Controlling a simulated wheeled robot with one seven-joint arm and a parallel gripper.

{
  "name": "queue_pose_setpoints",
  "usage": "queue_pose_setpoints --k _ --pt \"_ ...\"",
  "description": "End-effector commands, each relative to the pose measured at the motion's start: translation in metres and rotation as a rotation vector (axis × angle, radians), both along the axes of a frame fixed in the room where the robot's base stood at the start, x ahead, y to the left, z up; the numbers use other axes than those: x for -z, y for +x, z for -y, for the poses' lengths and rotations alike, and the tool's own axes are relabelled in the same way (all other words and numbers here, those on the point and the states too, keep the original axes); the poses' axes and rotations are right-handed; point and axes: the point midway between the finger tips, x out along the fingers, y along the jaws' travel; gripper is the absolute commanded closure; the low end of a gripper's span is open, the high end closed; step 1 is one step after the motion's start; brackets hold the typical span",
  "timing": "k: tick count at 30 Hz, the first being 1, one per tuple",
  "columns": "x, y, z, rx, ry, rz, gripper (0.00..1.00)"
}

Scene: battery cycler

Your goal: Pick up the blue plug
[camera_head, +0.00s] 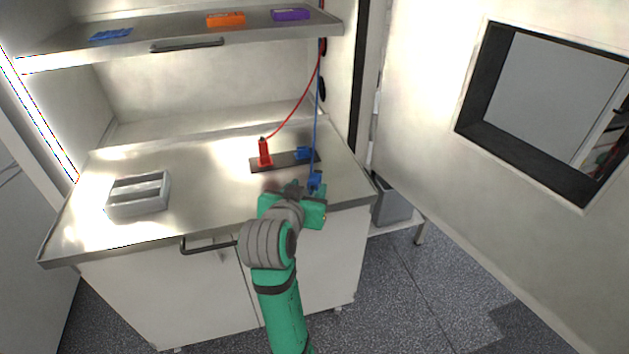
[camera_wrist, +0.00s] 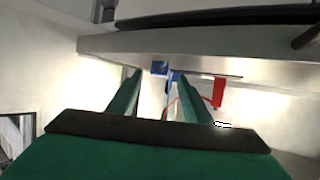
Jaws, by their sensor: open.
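A small blue plug (camera_head: 315,179) is near the front edge of the worktop in the head view, with a blue cable running up from it. In the wrist view the blue plug (camera_wrist: 159,68) shows between the fingertips, beyond them; I cannot tell the exact gap. My gripper (camera_head: 304,187) is at the counter's front edge, right beside the plug. In the wrist view my gripper (camera_wrist: 161,74) is open, its two green fingers apart with nothing held. A second blue piece (camera_head: 303,153) sits farther back on a dark strip (camera_head: 274,163).
A red plug (camera_head: 264,154) with a red cable stands on the strip's left end. A grey tray (camera_head: 139,194) is on the left of the worktop (camera_head: 205,170). A shelf (camera_head: 190,40) hangs above, with blue, orange and purple items. A windowed panel (camera_head: 440,60) is at right.

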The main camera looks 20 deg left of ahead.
Motion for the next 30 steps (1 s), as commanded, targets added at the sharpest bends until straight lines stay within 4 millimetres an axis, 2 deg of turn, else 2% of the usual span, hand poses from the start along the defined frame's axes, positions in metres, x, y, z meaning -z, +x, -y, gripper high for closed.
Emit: queue_pose_setpoints --k 3,8,17,22,23,30 --pt "0.009 0.017 0.000 0.003 -0.001 -0.003 0.55" --pt "0.015 0.033 -0.001 0.001 0.000 -0.001 0.55" --pt "0.017 0.037 -0.002 0.001 0.001 0.000 0.55" --pt "0.016 0.037 -0.002 0.001 0.001 0.000 0.93" --pt "0.016 0.037 -0.002 0.001 0.001 0.000 0.97" --pt "0.016 0.037 -0.002 0.001 0.001 0.000 1.00"
